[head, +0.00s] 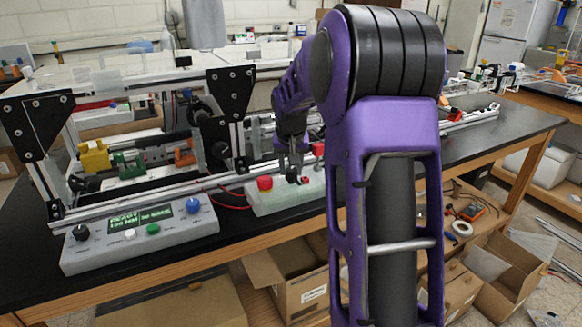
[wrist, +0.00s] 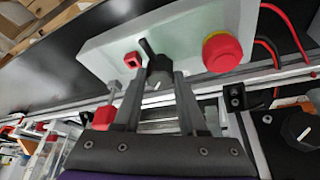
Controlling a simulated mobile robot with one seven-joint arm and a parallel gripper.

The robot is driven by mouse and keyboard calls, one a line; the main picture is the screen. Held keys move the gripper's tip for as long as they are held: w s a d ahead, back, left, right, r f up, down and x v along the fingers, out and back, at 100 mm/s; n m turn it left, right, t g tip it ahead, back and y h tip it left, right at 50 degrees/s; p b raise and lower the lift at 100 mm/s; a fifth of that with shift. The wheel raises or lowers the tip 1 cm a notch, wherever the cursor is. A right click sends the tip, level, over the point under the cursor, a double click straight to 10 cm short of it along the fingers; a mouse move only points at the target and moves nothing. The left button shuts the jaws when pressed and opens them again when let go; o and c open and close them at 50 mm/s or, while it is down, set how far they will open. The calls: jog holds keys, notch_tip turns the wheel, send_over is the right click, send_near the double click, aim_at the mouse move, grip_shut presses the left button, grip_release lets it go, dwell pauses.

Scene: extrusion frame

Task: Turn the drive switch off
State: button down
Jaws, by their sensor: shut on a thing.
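A pale switch box (head: 262,204) stands at the front of the bench and also shows in the wrist view (wrist: 103,50). It carries a black rotary knob (wrist: 155,62) with a white mark, which I take to be the drive switch. My gripper (head: 292,177) points down at the box. In the wrist view, its two fingers (wrist: 161,78) are closed around the knob, one on each side. In the head view, the fingers mostly hide the knob. Which setting the knob points to cannot be read.
A red mushroom button (wrist: 222,52) and a small red square part (wrist: 132,60) flank the knob. A red-tipped toggle (wrist: 103,114) is near the fingers. A grey control panel (head: 140,237) with a lit display sits left. Aluminium rails (head: 160,193) run behind the box.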

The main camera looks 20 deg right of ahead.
jog(key=n+p, duration=0.1)
jog(key=n+y+p, duration=0.1)
jog(key=n, duration=0.1)
jog(key=shift+s+d+r, duration=0.1)
jog(key=shift+d+r, duration=0.05)
jog(key=shift+d, duration=0.05)
jog(key=n+y+p, duration=0.2)
jog(key=n, duration=0.3)
jog(key=shift+d, duration=0.15)
jog(key=n+y+p, duration=0.1)
jog(key=n, duration=0.1)
jog(key=n+y+p, duration=0.1)
jog(key=n, duration=0.2)
jog(key=shift+w+d+n+g, duration=0.1)
jog(key=shift+w+n+g, duration=0.1)
jog(key=shift+n+g, duration=0.1)
jog(key=shift+d+n+g+y+p, duration=0.1)
jog(key=shift+n+g+y+p, duration=0.25)
jog(key=shift+n, duration=0.55)
jog(key=shift+n+g+y+p, duration=0.1)
jog(key=shift+n+g+p, duration=0.15)
jog(key=shift+n+p, duration=0.5)
jog(key=shift+n, duration=0.35)
jog(key=shift+c, duration=2.3)
grip_release()
